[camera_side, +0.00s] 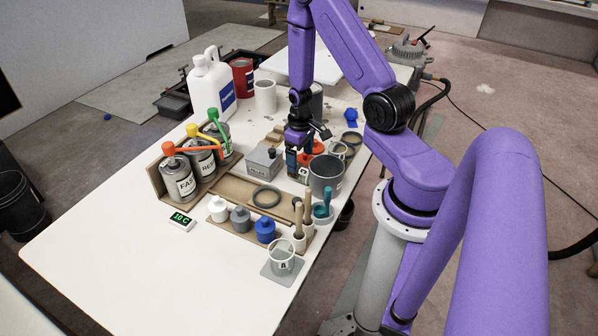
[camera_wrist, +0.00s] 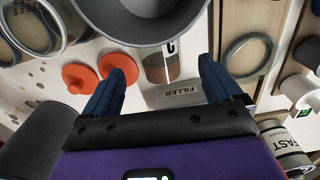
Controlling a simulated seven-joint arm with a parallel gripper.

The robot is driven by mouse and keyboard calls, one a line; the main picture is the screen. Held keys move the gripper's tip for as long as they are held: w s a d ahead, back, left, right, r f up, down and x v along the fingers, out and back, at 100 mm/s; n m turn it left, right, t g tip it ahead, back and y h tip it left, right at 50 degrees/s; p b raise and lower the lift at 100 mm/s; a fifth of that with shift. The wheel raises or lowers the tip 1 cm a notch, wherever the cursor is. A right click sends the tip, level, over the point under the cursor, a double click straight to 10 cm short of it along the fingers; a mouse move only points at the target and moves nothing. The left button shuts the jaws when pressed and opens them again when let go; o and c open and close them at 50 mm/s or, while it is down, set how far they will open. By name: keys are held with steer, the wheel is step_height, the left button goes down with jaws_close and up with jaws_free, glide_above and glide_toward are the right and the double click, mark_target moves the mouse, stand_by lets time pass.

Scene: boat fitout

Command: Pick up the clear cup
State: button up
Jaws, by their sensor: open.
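My gripper (camera_side: 298,168) points down over the middle of the table. In the wrist view its two blue fingers (camera_wrist: 162,85) are apart. Another clear cup (camera_side: 282,258) with a dark letter stands on a grey square pad (camera_side: 268,272) at the front edge, away from my gripper.
A grey filler box (camera_side: 262,163) is left of my gripper, also seen in the wrist view (camera_wrist: 190,94). Orange lids (camera_wrist: 82,78) lie nearby. Tins with coloured spouts (camera_side: 180,180), small capped bottles (camera_side: 240,218) and a white jug (camera_side: 208,85) crowd the table. The front left is clear.

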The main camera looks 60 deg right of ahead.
mark_target(299, 166)
steer(key=shift+f, duration=2.65)
steer(key=c, duration=1.2)
steer(key=shift+c, duration=0.2)
steer(key=shift+r, duration=0.1)
steer(key=shift+a+r, duration=0.35)
steer(key=w+a+r, duration=0.1)
steer(key=a+r, duration=0.2)
steer(key=a, duration=0.3)
steer(key=w+a+r, duration=0.1)
steer(key=a+r, duration=0.3)
steer(key=a, duration=0.3)
steer(key=shift+w, duration=0.3)
steer(key=shift+d+r, duration=0.1)
steer(key=shift+r, duration=0.05)
